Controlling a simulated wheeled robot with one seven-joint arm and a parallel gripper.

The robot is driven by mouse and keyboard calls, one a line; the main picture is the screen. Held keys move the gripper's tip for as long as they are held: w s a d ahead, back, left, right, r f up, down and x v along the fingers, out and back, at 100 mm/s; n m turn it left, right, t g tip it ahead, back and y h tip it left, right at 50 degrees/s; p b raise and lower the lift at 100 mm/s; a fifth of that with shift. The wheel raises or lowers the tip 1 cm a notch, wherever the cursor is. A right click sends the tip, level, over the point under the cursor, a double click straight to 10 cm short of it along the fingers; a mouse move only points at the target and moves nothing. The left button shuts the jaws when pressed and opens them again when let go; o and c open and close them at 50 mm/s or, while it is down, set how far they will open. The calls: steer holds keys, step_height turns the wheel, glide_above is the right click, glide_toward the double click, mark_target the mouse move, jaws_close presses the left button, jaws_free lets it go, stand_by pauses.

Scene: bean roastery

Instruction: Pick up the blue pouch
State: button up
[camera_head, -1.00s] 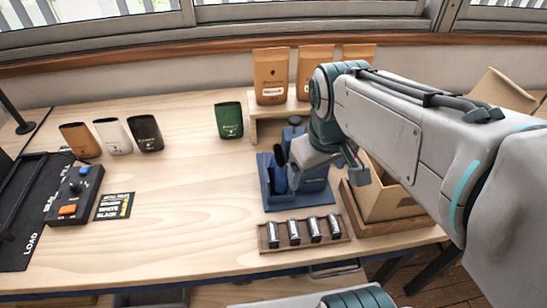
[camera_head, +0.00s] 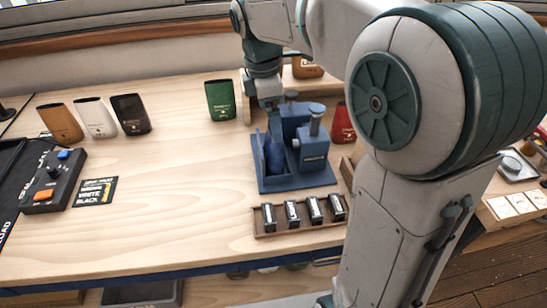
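A blue pouch (camera_head: 274,156) stands upright in the left part of a blue bench device (camera_head: 300,182), near the middle of the table. The device's blue body and a silver-topped post rise to the right of the pouch. My gripper (camera_head: 269,108) points down just behind and above the pouch, apart from it as far as I can see. The fingers are small and partly merge with the device behind the pouch, so their opening is unclear.
A green pouch (camera_head: 220,100) stands left of my gripper. Brown (camera_head: 61,123), white (camera_head: 95,118) and black (camera_head: 131,114) pouches stand farther left. A red pouch (camera_head: 342,123) is partly hidden by my arm. A wooden tray (camera_head: 270,231) of small blocks lies in front. The table's left-centre is clear.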

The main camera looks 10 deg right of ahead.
mark_target(274, 150)
steer(key=f, duration=0.5)
steer(key=d+f, duration=0.1)
steer(key=f, duration=0.2)
steer(key=shift+w+f+b, duration=0.1)
steer(key=shift+f+b, duration=0.15)
steer(key=shift+b, duration=0.05)
steer(key=c, duration=1.3)
steer(key=shift+o, duration=0.2)
